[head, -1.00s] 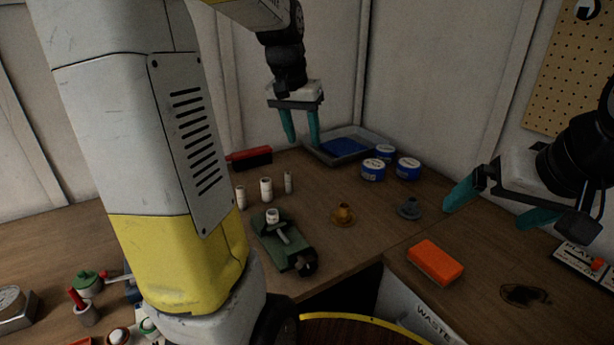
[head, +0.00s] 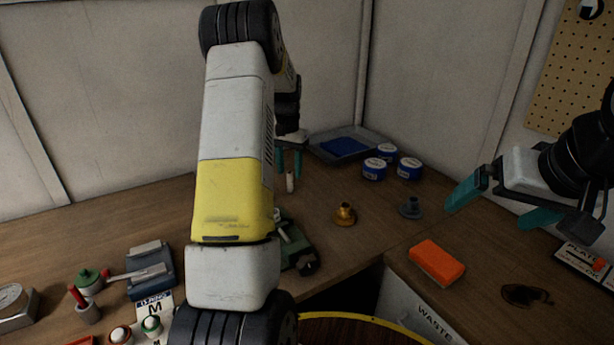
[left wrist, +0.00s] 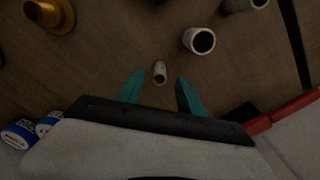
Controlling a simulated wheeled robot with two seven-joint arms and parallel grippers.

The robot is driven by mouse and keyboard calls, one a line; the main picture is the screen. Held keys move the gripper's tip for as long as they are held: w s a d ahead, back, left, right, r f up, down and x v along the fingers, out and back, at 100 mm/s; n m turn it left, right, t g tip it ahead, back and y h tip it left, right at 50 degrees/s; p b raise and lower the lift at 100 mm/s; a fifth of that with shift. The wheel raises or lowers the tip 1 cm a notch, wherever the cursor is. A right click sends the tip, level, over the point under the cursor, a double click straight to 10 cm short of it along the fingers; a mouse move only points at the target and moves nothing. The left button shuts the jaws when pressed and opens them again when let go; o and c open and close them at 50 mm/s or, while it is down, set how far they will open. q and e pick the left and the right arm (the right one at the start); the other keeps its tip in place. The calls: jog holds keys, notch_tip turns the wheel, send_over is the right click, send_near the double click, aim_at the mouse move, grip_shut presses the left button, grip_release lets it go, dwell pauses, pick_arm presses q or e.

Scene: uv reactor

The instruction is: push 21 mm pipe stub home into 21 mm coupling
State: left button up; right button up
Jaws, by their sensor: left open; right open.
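The narrowest white pipe stub (head: 290,183) stands on the bench; it also shows in the left wrist view (left wrist: 160,72). I cannot read which stub is the 21 mm one. My left gripper (head: 288,164) is open above it, teal fingers either side of the stub in the wrist view (left wrist: 157,84), not closed on it. A wider stub (left wrist: 199,40) stands beside it and part of another (left wrist: 243,4) shows at the top edge. The green vise (head: 299,247) is mostly hidden by my left arm, and the coupling is hidden. My right gripper (head: 503,207) is open and empty.
A brass flanged part (head: 344,213) and a grey one (head: 411,207) stand mid-bench. An orange block (head: 437,262) lies nearer the front. Blue tins (head: 374,170) and a grey tray (head: 365,135) are at the back. A waste bin (head: 415,310) is below the bench edge.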

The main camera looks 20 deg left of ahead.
aim_at(290, 172)
pick_arm(q)
jog(key=shift+f, duration=1.6)
jog(key=shift+c, duration=0.5)
grip_shut()
